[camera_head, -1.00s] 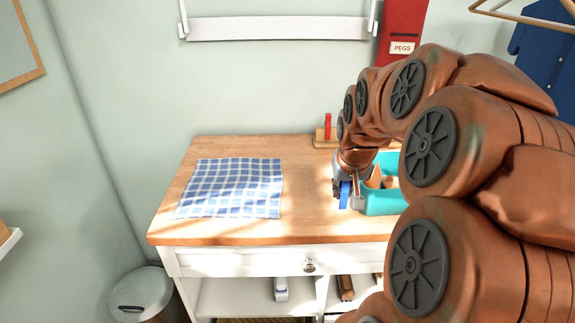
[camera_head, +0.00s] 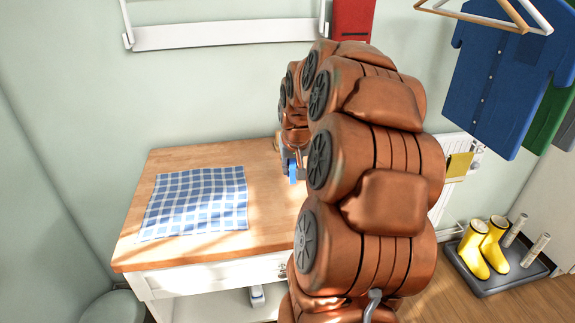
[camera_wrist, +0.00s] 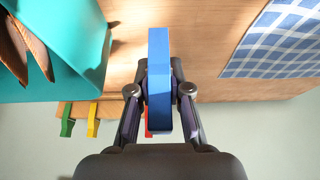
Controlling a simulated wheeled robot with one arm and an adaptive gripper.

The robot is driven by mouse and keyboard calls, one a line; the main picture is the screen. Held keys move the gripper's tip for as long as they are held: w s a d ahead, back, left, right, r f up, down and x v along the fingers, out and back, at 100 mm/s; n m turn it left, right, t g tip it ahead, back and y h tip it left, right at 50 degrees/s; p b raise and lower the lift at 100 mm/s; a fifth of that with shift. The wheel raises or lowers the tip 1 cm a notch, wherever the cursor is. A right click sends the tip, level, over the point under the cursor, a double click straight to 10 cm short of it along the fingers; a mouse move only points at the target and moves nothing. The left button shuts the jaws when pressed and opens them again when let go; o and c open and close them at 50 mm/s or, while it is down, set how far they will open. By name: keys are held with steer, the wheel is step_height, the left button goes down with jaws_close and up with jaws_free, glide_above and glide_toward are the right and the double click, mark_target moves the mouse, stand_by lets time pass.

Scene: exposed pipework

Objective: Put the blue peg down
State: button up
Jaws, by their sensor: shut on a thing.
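The blue peg (camera_wrist: 159,80) is held between the fingertips of my gripper (camera_wrist: 160,92) in the wrist view, with its long side running up the picture. In the head view the blue peg (camera_head: 292,171) shows as a small blue piece at the end of my arm, and my gripper (camera_head: 288,160) is partly hidden behind my arm. The peg appears above the wooden worktop (camera_head: 200,250); I cannot tell whether it touches it.
A blue checked cloth (camera_head: 197,203) lies on the worktop, left of my gripper. In the wrist view, a teal bin (camera_wrist: 75,65) holds brown items, and green (camera_wrist: 67,122) and yellow (camera_wrist: 92,120) pegs stand beyond. Yellow boots (camera_head: 484,247) stand on a floor tray at right.

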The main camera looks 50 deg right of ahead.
steer(key=shift+w+d+f+p, duration=0.15)
steer(key=shift+w+d+p, duration=0.1)
steer(key=shift+w+d, duration=0.65)
steer(key=shift+w+d+f+p, duration=0.1)
steer(key=shift+w+d+p, duration=0.15)
steer(key=shift+w+d, duration=0.6)
steer(key=shift+w+a, duration=0.15)
steer(key=shift+w, duration=0.1)
steer(key=shift+w+f, duration=0.1)
steer(key=shift+w, duration=0.05)
step_height(320, 180, down, 3)
steer(key=shift+f+p, duration=0.2)
steer(key=shift+p, duration=0.55)
steer(key=shift+f, duration=0.15)
steer(key=shift+f+b, duration=0.1)
steer(key=shift+b, duration=0.2)
steer(key=o, duration=0.8)
